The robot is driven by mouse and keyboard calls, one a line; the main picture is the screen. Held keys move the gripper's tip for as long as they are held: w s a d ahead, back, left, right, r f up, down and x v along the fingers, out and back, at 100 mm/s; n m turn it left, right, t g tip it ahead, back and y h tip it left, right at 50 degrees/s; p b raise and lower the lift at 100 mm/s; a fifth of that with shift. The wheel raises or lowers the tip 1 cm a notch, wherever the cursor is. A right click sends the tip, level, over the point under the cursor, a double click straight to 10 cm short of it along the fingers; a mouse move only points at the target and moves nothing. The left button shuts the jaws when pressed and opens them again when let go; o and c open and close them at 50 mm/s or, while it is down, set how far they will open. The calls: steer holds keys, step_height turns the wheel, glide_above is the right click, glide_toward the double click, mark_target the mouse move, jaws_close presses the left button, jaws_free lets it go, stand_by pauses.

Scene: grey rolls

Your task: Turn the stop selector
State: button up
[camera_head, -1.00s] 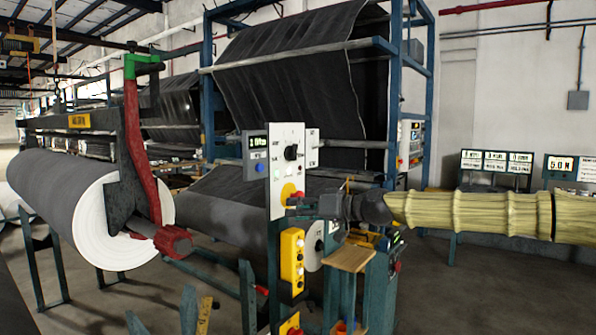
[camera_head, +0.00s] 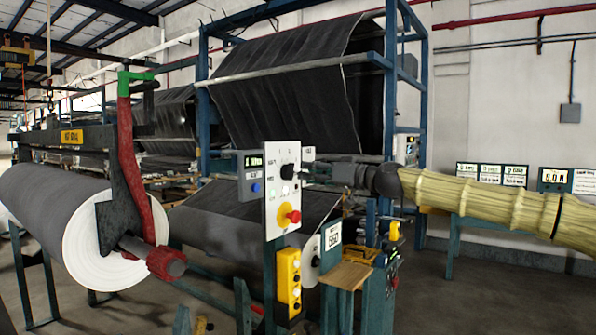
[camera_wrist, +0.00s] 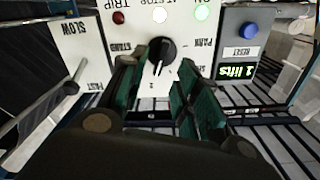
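The selector is a black rotary knob (camera_wrist: 162,55) with a white pointer line, on a white panel (camera_wrist: 230,12) whose lettering appears upside down in the wrist view. In the head view, the knob (camera_head: 288,171) sits on the upper part of the upright white panel (camera_head: 283,150). My gripper (camera_wrist: 157,66) is open, with one green-padded finger on each side of the knob. I cannot tell whether either finger touches it. In the head view, my gripper (camera_head: 304,172) is at the knob's height, just right of it.
A red and yellow mushroom button (camera_head: 289,215) is below the knob. A yellow button box (camera_head: 288,279) hangs lower. A blue RESET button (camera_wrist: 248,30) and a green display (camera_wrist: 238,70) are beside the panel. A large grey roll (camera_head: 60,215) stands at left.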

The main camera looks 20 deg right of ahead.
mark_target(289, 172)
steer(key=shift+p+x, duration=0.55)
steer(key=shift+x, duration=1.95)
jaws_close()
